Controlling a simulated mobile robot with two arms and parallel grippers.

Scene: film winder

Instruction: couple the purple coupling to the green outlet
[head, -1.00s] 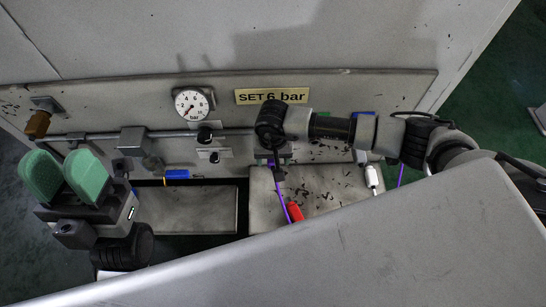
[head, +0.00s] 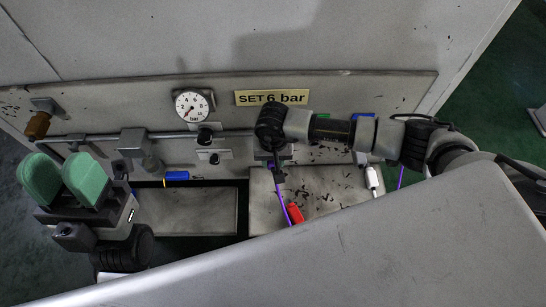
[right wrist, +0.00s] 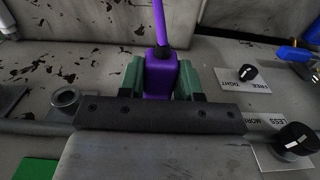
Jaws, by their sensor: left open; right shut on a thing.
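The purple coupling (right wrist: 160,76) is between the green fingers of my right gripper (right wrist: 161,80), with its purple hose (right wrist: 159,25) running up and away in the right wrist view. In the head view the right gripper (head: 274,160) is in front of the panel, and the hose hangs below it. A green plate (right wrist: 36,171) shows at the lower left of the right wrist view, with a grey ring-shaped outlet (right wrist: 65,101) near it. The coupling is apart from this outlet. In the head view the green plate (head: 322,116) is mostly hidden behind my right arm. My left gripper (head: 76,180) is open and empty.
A pressure gauge (head: 191,105) and black knobs (head: 205,135) are on the panel. A blue coupling (head: 177,175), a red one (head: 295,213) and a white one (head: 372,177) are lower down. A grey slab (head: 350,245) fills the foreground.

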